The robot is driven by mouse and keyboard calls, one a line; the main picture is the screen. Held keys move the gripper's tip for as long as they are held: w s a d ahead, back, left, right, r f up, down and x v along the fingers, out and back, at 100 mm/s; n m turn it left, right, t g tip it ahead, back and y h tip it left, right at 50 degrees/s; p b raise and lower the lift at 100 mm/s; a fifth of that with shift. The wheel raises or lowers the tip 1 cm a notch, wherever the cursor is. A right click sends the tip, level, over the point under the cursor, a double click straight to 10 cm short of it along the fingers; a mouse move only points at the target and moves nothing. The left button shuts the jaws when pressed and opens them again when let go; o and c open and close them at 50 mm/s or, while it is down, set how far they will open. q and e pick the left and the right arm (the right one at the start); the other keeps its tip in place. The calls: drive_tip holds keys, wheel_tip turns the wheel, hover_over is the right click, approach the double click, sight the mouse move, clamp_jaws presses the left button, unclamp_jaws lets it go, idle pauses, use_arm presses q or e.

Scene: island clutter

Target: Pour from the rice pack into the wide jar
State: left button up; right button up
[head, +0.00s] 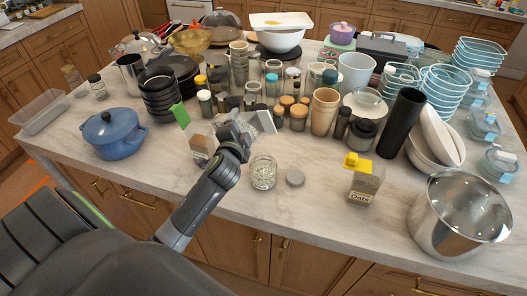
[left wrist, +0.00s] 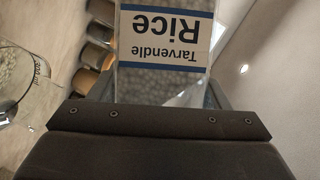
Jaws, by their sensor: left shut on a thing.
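My left gripper (head: 238,130) is shut on the rice pack (left wrist: 165,35), whose white and blue label reads "Tarvendle Rice" upside down in the left wrist view. In the head view a tilted pack (head: 200,147) with a green cap (head: 181,115) shows just left of the gripper, partly hidden; I cannot tell surely that it is the held one. The wide jar (head: 263,173) is clear glass, upright and open, with pale grainy contents, in front of the gripper. A glass jar marked "800 ml" (left wrist: 12,90) is cut off at the left wrist view's left edge. My right gripper is out of view.
An oats pack (head: 365,187) with a yellow cap, a steel pot (head: 458,215) and a blue pot (head: 112,135) stand near the front. Several jars and cups crowd behind. The marble front strip is mostly clear.

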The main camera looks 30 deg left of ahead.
use_arm(q)
drive_tip(key=shift+r, duration=0.1)
drive_tip(key=shift+d+f+m+b, duration=0.1)
drive_tip(key=shift+f+m+b, duration=0.3)
drive_tip(key=shift+f+b, duration=0.15)
drive_tip(key=shift+m, duration=0.3)
drive_tip(key=shift+d+f+m+t+y+b, duration=0.2)
drive_tip(key=shift+f+m+t+y+b, duration=0.25)
drive_tip(key=shift+m+b, duration=0.45)
drive_tip(key=shift+f, duration=0.1)
